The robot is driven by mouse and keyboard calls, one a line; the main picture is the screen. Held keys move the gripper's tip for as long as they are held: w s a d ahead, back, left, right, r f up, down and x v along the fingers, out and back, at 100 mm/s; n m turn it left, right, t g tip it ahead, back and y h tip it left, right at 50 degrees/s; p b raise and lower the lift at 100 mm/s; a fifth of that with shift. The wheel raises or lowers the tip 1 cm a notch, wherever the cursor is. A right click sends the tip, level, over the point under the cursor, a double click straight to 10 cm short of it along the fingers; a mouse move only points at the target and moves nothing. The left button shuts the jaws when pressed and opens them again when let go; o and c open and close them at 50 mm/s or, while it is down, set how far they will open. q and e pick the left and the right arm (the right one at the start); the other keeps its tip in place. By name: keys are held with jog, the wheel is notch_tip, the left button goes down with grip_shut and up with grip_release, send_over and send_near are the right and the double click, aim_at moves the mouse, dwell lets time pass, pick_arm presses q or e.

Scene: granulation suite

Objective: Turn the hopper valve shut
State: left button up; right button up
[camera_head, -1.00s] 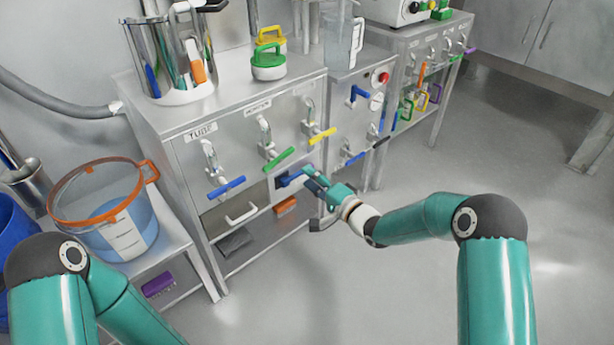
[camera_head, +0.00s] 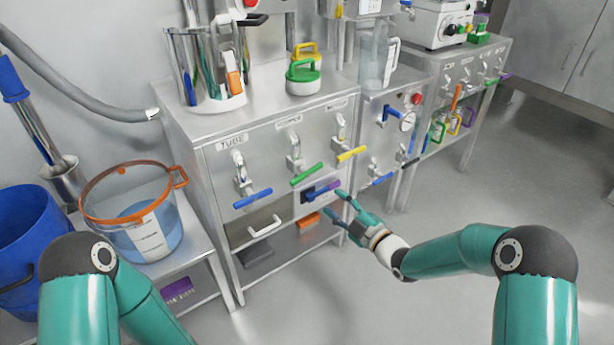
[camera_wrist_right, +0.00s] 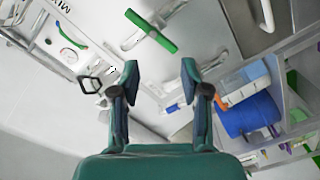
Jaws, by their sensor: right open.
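A front panel carries valves with a blue handle (camera_head: 252,198), a green handle (camera_head: 306,174) and a yellow handle (camera_head: 351,154). The label over the blue one reads TUBE; I cannot read the other two, so which is the hopper valve is unclear. My left gripper is out of view.
A clear tub with an orange rim (camera_head: 100,217) stands on a side bench at left, beside a blue bucket (camera_head: 28,232). The floor at right is clear.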

aim_at(309, 176)
jog(key=w+a+n+b, duration=0.1)
jog(key=w+a+n, duration=0.1)
jog(key=w+n, duration=0.1)
jog(key=w+a+n+b, duration=0.2)
jog(key=w+a+n, duration=0.1)
jog(key=w, duration=0.1)
jog(key=w+a+n+b, duration=0.2)
jog(key=w+a+n, duration=0.1)
jog(key=w, duration=0.1)
jog(key=shift+w+r, duration=0.2)
jog(key=shift+r, duration=0.15)
dwell(0.4)
grip_shut()
jog(key=shift+f+b, duration=0.1)
jog(key=shift+b, duration=0.3)
